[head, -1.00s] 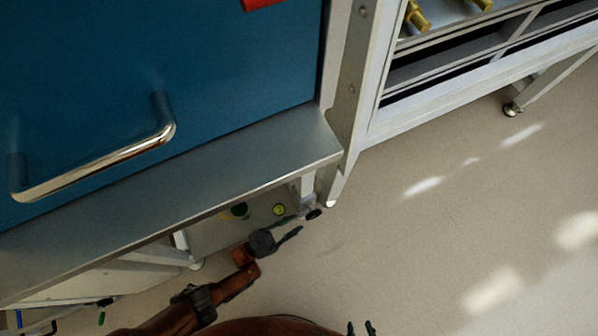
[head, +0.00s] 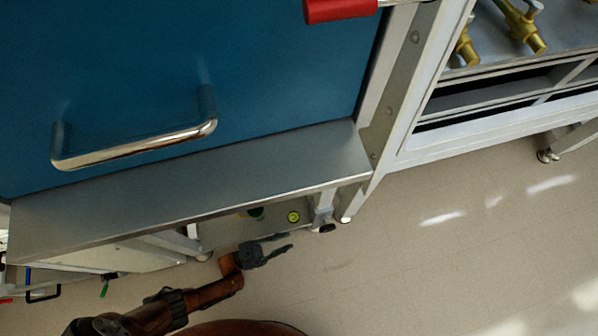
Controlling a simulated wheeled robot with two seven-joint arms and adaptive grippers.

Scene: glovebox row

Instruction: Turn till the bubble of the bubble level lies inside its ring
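The bubble level (head: 293,217) is a small yellow-green disc with a dark rim on a plate below the grey ledge. It is too small to tell where its bubble lies against the ring. A dark round knob or foot (head: 327,228) sits right of it, at the plate's right end. My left gripper (head: 288,244) is just below the level in the picture, its two dark fingers apart and pointing right towards the dark knob. Nothing shows between them, and a gap to the knob is visible. My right gripper is not in view.
A blue panel with a chrome handle (head: 135,148) fills the upper left, above the grey ledge (head: 200,195). A red grip (head: 340,8) is at the top. A white frame leg (head: 365,195) stands right of the level. Brass valves (head: 525,30) are upper right. Floor at right is clear.

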